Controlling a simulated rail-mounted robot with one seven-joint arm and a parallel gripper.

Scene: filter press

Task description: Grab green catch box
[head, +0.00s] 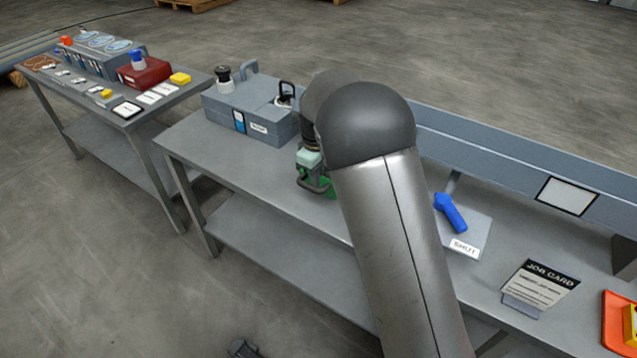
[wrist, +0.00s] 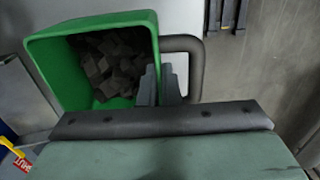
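The green catch box (wrist: 95,22) is open-topped and holds several dark grey cubes, seen from above in the wrist view. A dark loop handle (wrist: 194,62) stands out from its right side there. My gripper (wrist: 159,82) has its grey fingertips at the box's right wall, beside the handle. One finger appears on the box side and one on the handle side; whether they press on the wall is unclear. In the head view the green box (head: 331,187) sits on the bench, mostly hidden by my arm, and my fingertips are not visible.
The bench (head: 270,178) carries a grey tank unit (head: 250,110) left of the box. To the right are a blue handle (head: 451,212) by a "SHUT" label, a job card (head: 540,286) and an orange tray (head: 614,325). A second table (head: 135,118) stands at left.

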